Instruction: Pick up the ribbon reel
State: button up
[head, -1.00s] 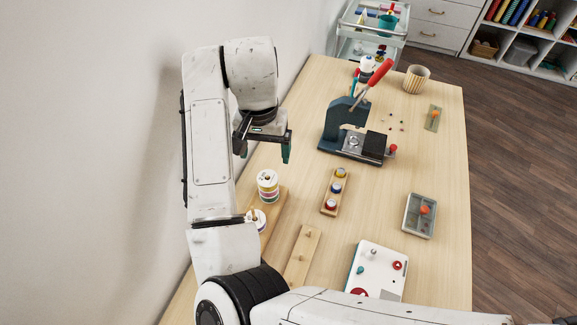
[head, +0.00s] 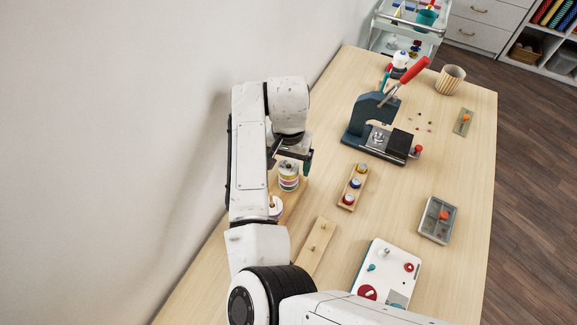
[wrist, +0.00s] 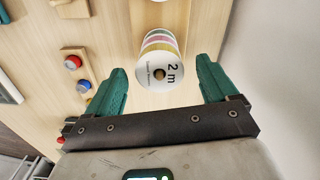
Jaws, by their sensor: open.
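The ribbon reel (head: 289,176) is part of an upright stack with white, pink and yellow bands on a wooden stand (head: 296,197) near the wall. In the wrist view, the top reel (wrist: 158,72) shows a white face marked "2 m" with a dark centre hole. My gripper (head: 293,155) is just above the stack in the head view, partly hiding its top. In the wrist view, its two green fingers (wrist: 160,82) are open, one on each side of the reel, with gaps and nothing held. Exact height above the reel is hard to tell.
Another white reel (head: 275,207) is on the same stand, partly hidden by my arm. To the right are a wooden holder with coloured buttons (head: 354,186), a press with a red handle (head: 380,125), and a pegged wooden strip (head: 315,248). The wall is close on the left.

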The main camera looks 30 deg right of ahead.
jog(key=shift+f, duration=0.25)
jog(key=shift+c, duration=0.4)
jog(key=c, duration=1)
